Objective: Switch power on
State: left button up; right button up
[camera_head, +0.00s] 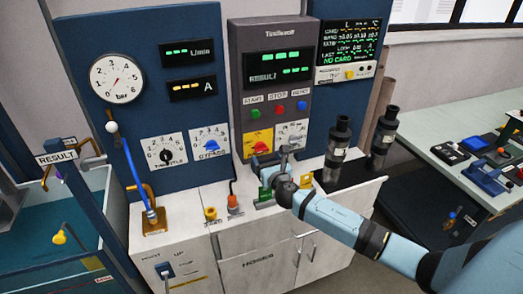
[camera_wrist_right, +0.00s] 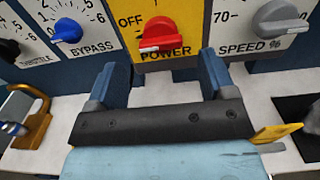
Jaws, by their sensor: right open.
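The power switch is a red knob (camera_wrist_right: 160,32) on a yellow plate marked OFF and POWER in the right wrist view. Its grip shows a pale edge along the bottom; I cannot tell its exact setting. In the head view the yellow plate (camera_head: 252,136) sits low on the grey centre panel, its knob partly behind my gripper. My right gripper (camera_wrist_right: 164,63) is open and empty, with its two blue fingers below the knob, one to each side, apart from it in the picture. It also shows in the head view (camera_head: 270,160). My left gripper is not in view.
The blue bypass knob (camera_wrist_right: 67,30) is left of the plate and the grey speed knob (camera_wrist_right: 278,18) right of it. The grey panel carries a RESULT display (camera_head: 278,67) and START, STOP and RESET buttons. Dark cylinders (camera_head: 339,145) stand to the right.

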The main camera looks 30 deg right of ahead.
aim_at(262, 149)
jog(key=x, duration=0.5)
jog(key=shift+w+d, duration=0.1)
jog(key=shift+d, duration=0.05)
jog(key=c, duration=0.9)
